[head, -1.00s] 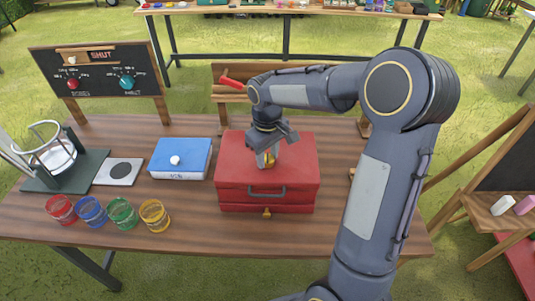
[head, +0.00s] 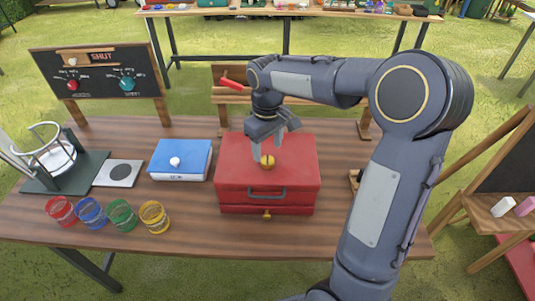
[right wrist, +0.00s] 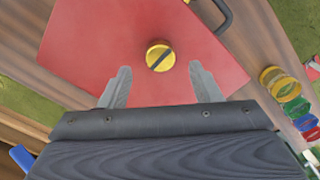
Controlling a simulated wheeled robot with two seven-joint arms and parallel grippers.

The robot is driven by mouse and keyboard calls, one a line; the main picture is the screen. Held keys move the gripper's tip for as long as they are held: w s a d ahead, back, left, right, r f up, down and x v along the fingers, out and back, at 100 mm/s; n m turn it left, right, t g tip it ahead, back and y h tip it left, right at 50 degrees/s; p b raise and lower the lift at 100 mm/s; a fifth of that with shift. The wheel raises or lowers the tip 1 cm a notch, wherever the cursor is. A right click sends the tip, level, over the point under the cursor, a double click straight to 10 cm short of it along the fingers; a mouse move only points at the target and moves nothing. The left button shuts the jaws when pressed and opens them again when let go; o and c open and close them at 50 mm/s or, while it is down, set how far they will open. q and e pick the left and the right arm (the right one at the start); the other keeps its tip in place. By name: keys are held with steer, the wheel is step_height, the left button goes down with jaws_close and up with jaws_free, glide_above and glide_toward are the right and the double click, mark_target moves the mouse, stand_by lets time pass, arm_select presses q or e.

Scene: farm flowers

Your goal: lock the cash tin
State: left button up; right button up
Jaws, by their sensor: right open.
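The red cash tin (head: 290,180) stands on the wooden table with its lid down and a dark handle on its front. A round yellow knob (head: 268,161) with a dark slot sits on top of the lid. In the right wrist view the knob (right wrist: 160,56) shows its slot running at a slant. My right gripper (head: 269,152) is above the lid, just behind the knob in the head view. In the right wrist view its fingers (right wrist: 162,78) are spread, with nothing between them, and the knob lies beyond the tips. My left gripper is not in view.
A blue box (head: 180,160) with a white knob stands left of the tin. Red, blue, green and yellow rings (head: 154,216) line the front left. A sign board reading SHUT (head: 100,72) stands behind. A wooden rack (head: 232,98) holding something red is behind the tin.

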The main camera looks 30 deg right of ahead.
mark_target(268, 161)
steer(key=shift+r, duration=1.9)
steer(key=shift+s+r, duration=0.15)
steer(key=shift+s, duration=0.15)
steer(key=s+a+f+m+t+y, duration=0.1)
steer(key=s+a+m+t+y, duration=0.1)
steer(key=s, duration=0.8)
steer(key=s+a+f+m+t+y, duration=0.1)
steer(key=s+a, duration=0.4)
steer(key=s, duration=0.6)
steer(key=m+t, duration=0.1)
steer(key=t, duration=0.1)
steer(key=shift+s+a+t+y, duration=0.25)
steer(key=shift+a+t+y, duration=0.05)
steer(key=shift+y, duration=0.1)
